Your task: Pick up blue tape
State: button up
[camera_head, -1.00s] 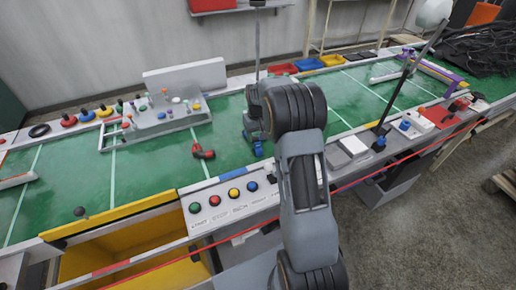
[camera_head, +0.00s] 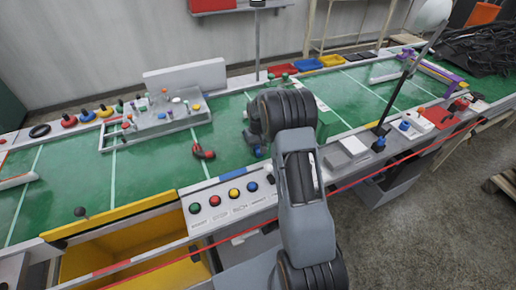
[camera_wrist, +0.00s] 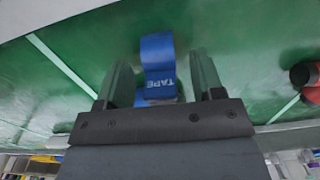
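The blue tape (camera_wrist: 158,62) is a bright blue roll with the word TAPE on it. In the wrist view it lies on the green surface between the two fingers of my gripper (camera_wrist: 160,65). The fingers are apart, with a gap on each side of the tape, and do not visibly touch it. In the head view my arm covers most of the gripper and the tape.
A red and black object (camera_head: 203,152) lies on the green table (camera_head: 145,175) left of my arm. A grey tray (camera_head: 155,125) with small coloured parts stands behind it. A panel of coloured buttons (camera_head: 233,193) lines the front edge.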

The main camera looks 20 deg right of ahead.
aim_at(258, 149)
jog(key=c, duration=1)
jog(key=shift+o, duration=0.2)
jog(key=shift+r, duration=0.15)
jog(key=shift+r, duration=0.2)
jog(key=r, duration=0.3)
jog(key=shift+s+r, duration=0.15)
jog(key=shift+s, duration=0.05)
jog(key=s+a+r+b, duration=0.1)
jog(key=s+a+r, duration=0.2)
jog(key=s+r, duration=0.6)
jog(key=shift+s+a, duration=0.35)
jog(key=shift+s, duration=1.7)
